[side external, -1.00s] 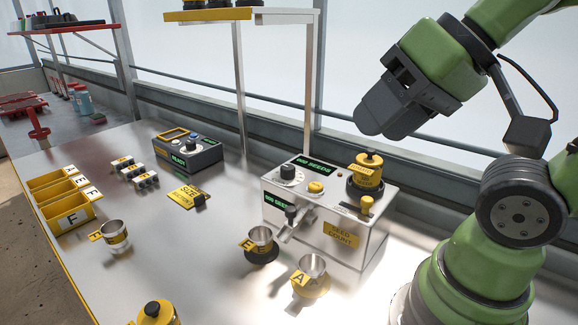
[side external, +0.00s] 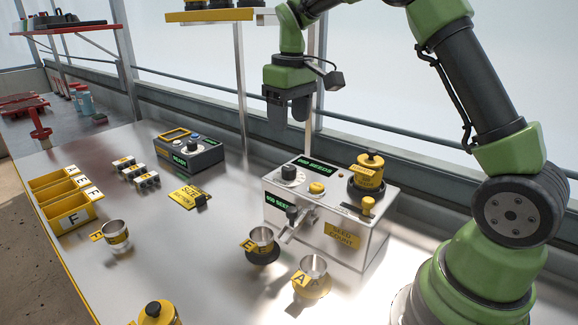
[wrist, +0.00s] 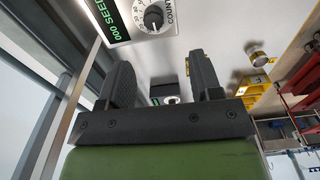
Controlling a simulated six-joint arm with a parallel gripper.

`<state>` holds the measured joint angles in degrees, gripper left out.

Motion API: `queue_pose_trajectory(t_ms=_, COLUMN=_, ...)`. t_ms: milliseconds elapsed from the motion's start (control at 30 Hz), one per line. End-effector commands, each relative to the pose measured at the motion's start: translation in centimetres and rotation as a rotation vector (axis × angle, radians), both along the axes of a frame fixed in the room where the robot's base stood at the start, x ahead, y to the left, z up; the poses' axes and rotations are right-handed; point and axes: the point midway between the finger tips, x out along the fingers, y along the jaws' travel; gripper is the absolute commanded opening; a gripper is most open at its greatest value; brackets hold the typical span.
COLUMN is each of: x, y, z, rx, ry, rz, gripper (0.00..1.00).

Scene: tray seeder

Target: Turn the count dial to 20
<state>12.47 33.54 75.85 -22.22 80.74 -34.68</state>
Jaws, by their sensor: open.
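The seed counter (side external: 325,220) is a white box on the bench in the side external view. Its count dial (side external: 289,174) is a dark knob on a white scaled disc at the top left of the box. In the wrist view the dial (wrist: 154,17) shows near the top edge, with COUNT lettering and a green display (wrist: 104,18) reading 000 SEEDS beside it. My gripper (side external: 288,115) points down above and behind the counter, clear of the dial. Its two fingers (wrist: 162,78) are apart with nothing between them. The dial's exact setting is too small to read.
A yellow-lidded jar (side external: 368,168) and a yellow lever (side external: 367,206) stand on the counter's right. Metal cups, one labelled E (side external: 262,240) and one labelled A (side external: 313,272), stand in front. A dark control box (side external: 188,155) is to the left. A shelf post rises behind.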

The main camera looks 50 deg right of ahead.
Motion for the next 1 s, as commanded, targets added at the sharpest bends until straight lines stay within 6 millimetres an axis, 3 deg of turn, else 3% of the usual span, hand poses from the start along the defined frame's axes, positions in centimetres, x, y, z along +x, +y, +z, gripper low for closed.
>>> queue_pose_trajectory(t_ms=333, x=0.9, y=-1.1, z=-3.7, rx=-0.004, ry=0.049, rz=0.021, gripper=0.59)
queue_pose_trajectory(t_ms=700, x=0.9, y=-1.0, z=-10.3, rx=-0.003, ry=0.048, rz=0.019, gripper=0.59)
queue_pose_trajectory(t_ms=1000, x=1.0, y=-1.0, z=-11.9, rx=-0.004, ry=0.043, rz=0.019, gripper=0.59)
